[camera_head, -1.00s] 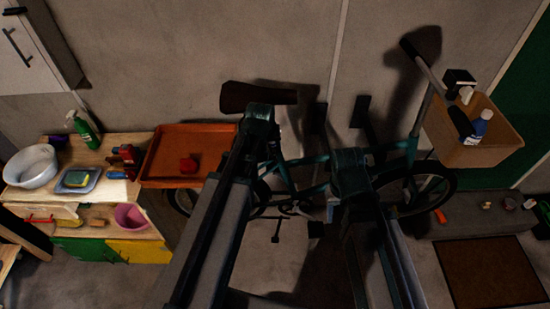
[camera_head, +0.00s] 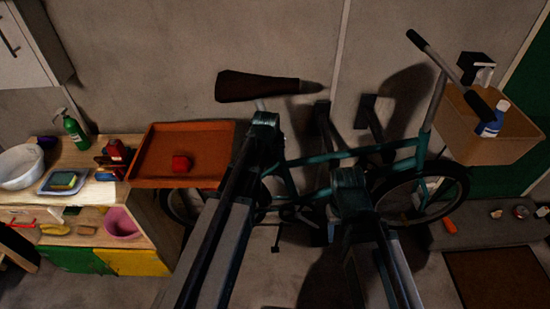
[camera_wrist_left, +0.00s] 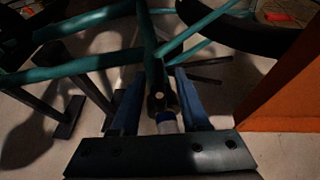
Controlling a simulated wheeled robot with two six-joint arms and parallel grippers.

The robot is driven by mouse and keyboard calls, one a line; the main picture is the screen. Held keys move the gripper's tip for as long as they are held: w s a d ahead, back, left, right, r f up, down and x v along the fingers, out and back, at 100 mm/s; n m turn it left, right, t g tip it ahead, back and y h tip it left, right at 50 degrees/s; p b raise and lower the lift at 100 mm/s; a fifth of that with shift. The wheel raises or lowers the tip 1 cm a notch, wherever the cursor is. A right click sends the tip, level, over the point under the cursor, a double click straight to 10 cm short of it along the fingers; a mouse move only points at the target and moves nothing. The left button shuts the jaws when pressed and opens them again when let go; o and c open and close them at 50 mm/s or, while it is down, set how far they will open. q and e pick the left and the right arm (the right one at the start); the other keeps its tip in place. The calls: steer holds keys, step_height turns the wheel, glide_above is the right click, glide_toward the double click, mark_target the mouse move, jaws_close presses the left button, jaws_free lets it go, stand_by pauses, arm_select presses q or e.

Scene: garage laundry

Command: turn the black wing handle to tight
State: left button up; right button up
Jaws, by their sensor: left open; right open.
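A teal bicycle (camera_head: 335,157) with a brown saddle (camera_head: 262,87) stands by the wall. My left gripper (camera_head: 264,120) is in front of the frame, below the saddle. In the left wrist view its blue fingers (camera_wrist_left: 157,78) are spread open. Between them, in line with a frame tube, is a dark rounded part (camera_wrist_left: 160,97) with a pale centre and a blue and white piece below it. I cannot tell if this is the black wing handle, or whether the fingers touch it. My right gripper (camera_head: 350,180) is open in front of the frame, further right.
Black wall supports are behind the frame.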

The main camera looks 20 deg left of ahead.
arm_select(q)
steer(key=shift+r, duration=0.1)
jaws_close()
